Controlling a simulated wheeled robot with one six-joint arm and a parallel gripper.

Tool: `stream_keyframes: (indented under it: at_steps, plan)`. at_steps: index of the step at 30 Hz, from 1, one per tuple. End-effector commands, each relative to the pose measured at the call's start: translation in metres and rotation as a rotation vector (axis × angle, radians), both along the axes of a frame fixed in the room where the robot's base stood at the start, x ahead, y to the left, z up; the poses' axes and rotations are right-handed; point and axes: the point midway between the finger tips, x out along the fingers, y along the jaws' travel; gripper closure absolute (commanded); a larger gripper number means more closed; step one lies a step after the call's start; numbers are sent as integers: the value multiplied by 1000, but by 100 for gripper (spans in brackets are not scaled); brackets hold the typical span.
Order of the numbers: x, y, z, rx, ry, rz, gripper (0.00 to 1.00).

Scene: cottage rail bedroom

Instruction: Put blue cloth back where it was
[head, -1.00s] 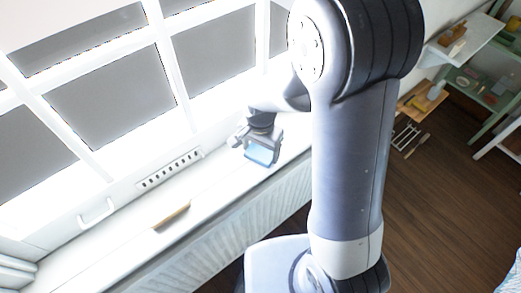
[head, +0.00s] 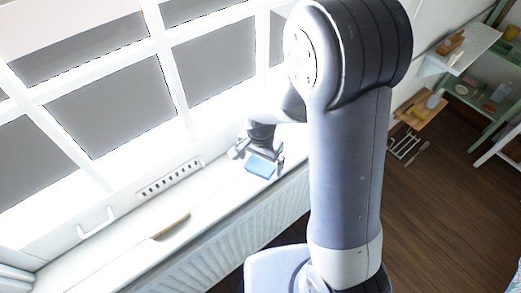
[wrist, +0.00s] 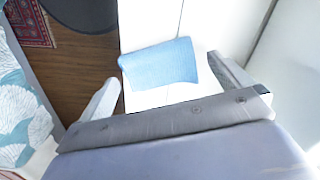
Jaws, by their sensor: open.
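The blue cloth (head: 262,166) lies on the white window sill. It also shows in the wrist view (wrist: 160,63) as a light-blue, slightly crooked rectangle with its edge by the sill's front side. My gripper (head: 260,160) is over the cloth, and in the wrist view my gripper (wrist: 163,76) is open. One finger is to the left of the cloth and one to the right, with gaps showing. I cannot tell how high the fingertips are above the sill.
A wooden piece (head: 171,226) lies further left on the sill (head: 115,258). The window (head: 110,100) stands behind. A radiator (head: 225,240) is below the sill. Shelves (head: 478,95) with small items stand at the right. The sill between wooden piece and cloth is clear.

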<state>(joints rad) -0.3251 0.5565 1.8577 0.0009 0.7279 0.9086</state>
Motion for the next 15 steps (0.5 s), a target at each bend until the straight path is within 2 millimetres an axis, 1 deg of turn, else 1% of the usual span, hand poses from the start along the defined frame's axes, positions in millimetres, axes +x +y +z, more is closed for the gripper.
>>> stream_keyframes:
  at_steps: [5, 12, 15]
  plan:
    - [1, 0, 26, 2, -6, 0, 1]
    - [1, 0, 77, 2, -7, 0, 1]
    - [1, 0, 93, 2, -5, 0, 1]
